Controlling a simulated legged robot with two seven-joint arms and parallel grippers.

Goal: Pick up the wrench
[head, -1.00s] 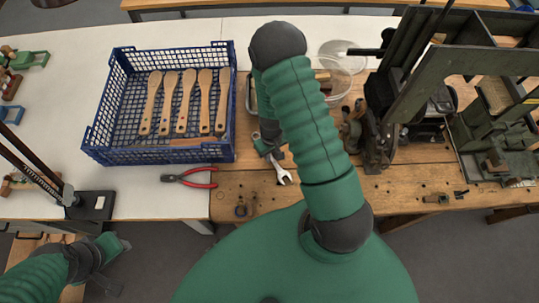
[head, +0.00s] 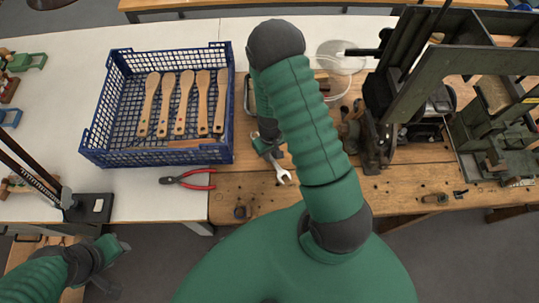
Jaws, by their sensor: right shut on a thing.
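The wrench (head: 281,172) is silver, and its open-ended head shows just below my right gripper in the head view. The rest of it is hidden by the gripper and my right arm. My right gripper (head: 269,148) is shut on the wrench over the wooden bench. I cannot tell whether the wrench touches the bench top. My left gripper (head: 118,245) is at the lower left, away from the wrench, and its jaws are too small to judge.
A dark press (head: 395,110) stands to the right on the wooden bench (head: 330,195). Clear bowls (head: 338,60) sit behind my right arm.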

